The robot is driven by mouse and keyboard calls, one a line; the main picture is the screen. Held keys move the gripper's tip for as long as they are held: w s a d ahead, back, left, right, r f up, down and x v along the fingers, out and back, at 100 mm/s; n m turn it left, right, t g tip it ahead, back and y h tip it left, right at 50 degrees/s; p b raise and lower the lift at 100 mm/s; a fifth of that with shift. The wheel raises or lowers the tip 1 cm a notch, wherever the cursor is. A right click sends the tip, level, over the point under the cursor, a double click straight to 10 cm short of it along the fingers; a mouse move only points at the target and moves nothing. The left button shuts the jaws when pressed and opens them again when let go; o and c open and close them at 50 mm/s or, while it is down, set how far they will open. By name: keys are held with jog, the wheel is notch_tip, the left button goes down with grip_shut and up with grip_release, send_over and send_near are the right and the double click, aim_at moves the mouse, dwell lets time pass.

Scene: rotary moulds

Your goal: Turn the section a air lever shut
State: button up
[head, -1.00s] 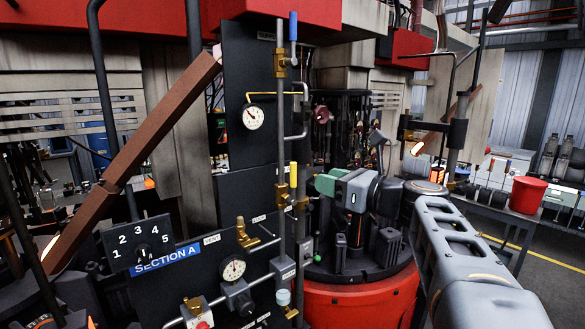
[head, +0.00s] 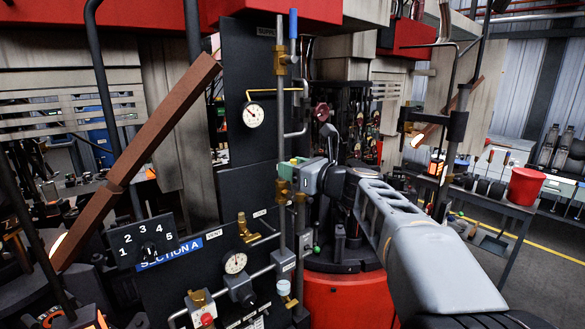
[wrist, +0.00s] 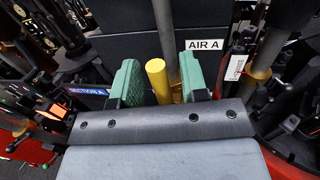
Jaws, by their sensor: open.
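The section A air lever, a yellow handle (wrist: 159,80), stands between my gripper's two green fingers in the wrist view, beside a grey upright pipe. A white "AIR A" label (wrist: 205,44) is just to its right. My gripper (wrist: 156,84) is open, with a finger on each side of the lever; contact with either finger cannot be told. In the head view my gripper (head: 291,165) is at the grey pipe on the dark panel, just above a brass valve body (head: 283,188). The lever is hidden there by my gripper.
A second brass valve with a blue handle (head: 293,24) is higher on the pipe. Gauges (head: 253,114), a blue "SECTION A" sign (head: 168,252) and a brass vent valve (head: 245,230) are on the panel. A red bucket (head: 526,186) stands at the right.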

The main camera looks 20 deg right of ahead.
grip_shut()
jog(key=shift+s+a, duration=0.1)
dwell(0.5)
jog(key=s+a+f+n+h+b, duration=0.3)
jog(key=a+f+n+b, duration=0.4)
jog(key=n+b, duration=0.8)
jog(key=shift+f+n+h, duration=0.4)
jog(key=shift+f, duration=0.2)
jog(key=shift+a, duration=0.1)
dwell(0.4)
